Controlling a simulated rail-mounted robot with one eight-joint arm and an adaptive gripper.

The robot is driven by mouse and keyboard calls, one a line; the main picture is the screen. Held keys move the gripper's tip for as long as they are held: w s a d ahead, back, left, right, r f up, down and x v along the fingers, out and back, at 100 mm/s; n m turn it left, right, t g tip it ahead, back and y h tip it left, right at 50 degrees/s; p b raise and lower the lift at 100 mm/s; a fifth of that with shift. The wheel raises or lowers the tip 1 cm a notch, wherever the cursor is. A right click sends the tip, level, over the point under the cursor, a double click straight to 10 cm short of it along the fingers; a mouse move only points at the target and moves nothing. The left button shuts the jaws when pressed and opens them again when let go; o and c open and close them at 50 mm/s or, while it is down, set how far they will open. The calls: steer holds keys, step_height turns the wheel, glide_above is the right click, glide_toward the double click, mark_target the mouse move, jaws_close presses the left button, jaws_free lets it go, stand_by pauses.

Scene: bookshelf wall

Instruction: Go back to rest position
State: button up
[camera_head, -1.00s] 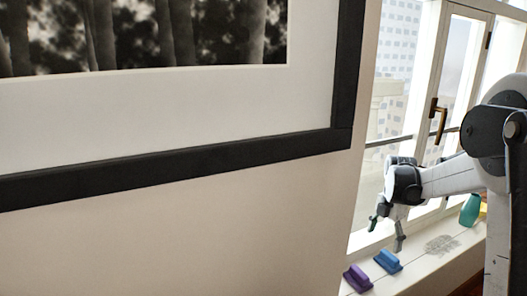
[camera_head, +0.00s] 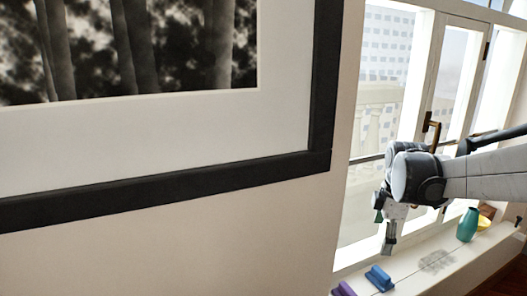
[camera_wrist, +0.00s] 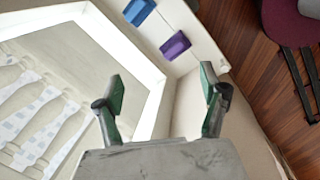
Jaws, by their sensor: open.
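My gripper (camera_head: 384,232) hangs in front of the window in the head view, above the white sill. In the wrist view my gripper (camera_wrist: 163,100) shows its two green-and-grey fingers spread wide, with nothing between them. A blue brush-like block (camera_head: 379,278) and a purple one (camera_head: 343,289) lie on the sill below it. The purple one is partly cut off by the picture's bottom edge. In the wrist view the blue block (camera_wrist: 138,11) and the purple block (camera_wrist: 175,45) lie ahead of the fingertips, apart from them.
The window (camera_head: 385,110) has a brown handle (camera_head: 431,128) close behind my arm. A teal vase (camera_head: 467,225) and a yellow bowl (camera_head: 484,222) stand farther along the sill (camera_head: 405,272), past a grey smudge (camera_head: 436,261). A black-framed picture (camera_head: 170,187) hangs at left. Wooden floor (camera_wrist: 262,75) lies beyond the sill.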

steer(key=s+a+r+m+t+p, duration=0.1)
steer(key=s+a+r+m+p, duration=0.1)
steer(key=s+a+m, duration=0.2)
steer(key=s+a+r+m+t+p, duration=0.2)
steer(key=s+m, duration=0.4)
steer(key=s, duration=0.5)
steer(key=s+a+r+m+t+p, duration=0.2)
steer(key=s+a+r+m, duration=0.2)
steer(key=s, duration=0.3)
steer(key=shift+s+a+m, duration=0.4)
steer(key=shift+a+m, duration=0.4)
steer(key=shift+m, duration=0.1)
steer(key=shift+o, duration=0.6)
steer(key=shift+r, duration=0.1)
